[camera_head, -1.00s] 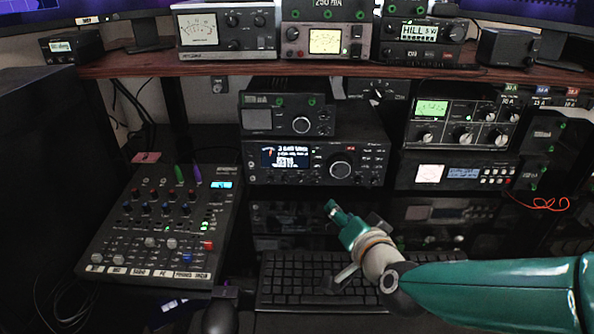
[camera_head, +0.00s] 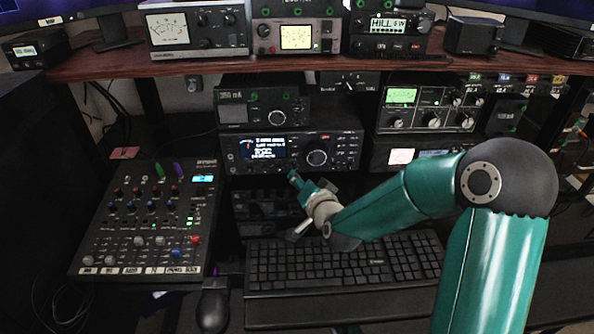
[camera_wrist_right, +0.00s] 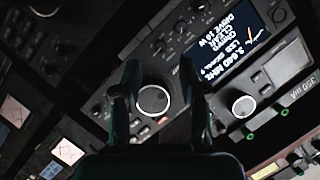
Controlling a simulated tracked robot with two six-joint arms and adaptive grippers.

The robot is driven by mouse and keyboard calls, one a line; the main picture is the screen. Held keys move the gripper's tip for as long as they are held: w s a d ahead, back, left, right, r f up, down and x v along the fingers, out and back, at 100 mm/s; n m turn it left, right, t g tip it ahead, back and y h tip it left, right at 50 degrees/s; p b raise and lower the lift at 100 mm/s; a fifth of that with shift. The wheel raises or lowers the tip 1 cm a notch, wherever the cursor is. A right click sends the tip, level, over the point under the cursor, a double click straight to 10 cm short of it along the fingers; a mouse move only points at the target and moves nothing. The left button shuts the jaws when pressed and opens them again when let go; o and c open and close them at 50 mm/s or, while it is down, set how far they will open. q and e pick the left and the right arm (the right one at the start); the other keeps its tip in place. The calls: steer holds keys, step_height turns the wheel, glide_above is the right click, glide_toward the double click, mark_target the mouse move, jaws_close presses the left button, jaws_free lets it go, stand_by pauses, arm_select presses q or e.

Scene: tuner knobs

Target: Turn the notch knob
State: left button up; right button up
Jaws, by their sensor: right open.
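A black transceiver (camera_head: 290,152) with a lit screen stands mid-picture under the shelf; a large round knob (camera_head: 317,158) sits right of its screen. No notch label is readable, so I cannot tell which knob is the notch knob. My right gripper (camera_head: 308,195) is low in front of the transceiver, below the large knob and apart from it. In the right wrist view the transceiver appears turned over, and the large knob (camera_wrist_right: 153,97) shows between the two spread, empty fingers (camera_wrist_right: 160,78). Smaller knobs (camera_wrist_right: 159,48) lie beyond the fingertips. My left gripper is not in view.
A smaller black unit (camera_head: 262,107) sits on the transceiver. A wooden shelf (camera_head: 270,67) with meters crosses above. A mixer (camera_head: 145,225) stands at left, a keyboard (camera_head: 345,268) and mouse (camera_head: 213,308) in front. A panel with several knobs (camera_head: 428,110) is at right.

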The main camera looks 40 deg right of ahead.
steer(key=x, duration=0.5)
steer(key=shift+w+d+f, duration=0.1)
steer(key=shift+w+d, duration=0.05)
steer(key=shift+w, duration=0.2)
steer(key=shift+c, duration=0.3)
jaws_close()
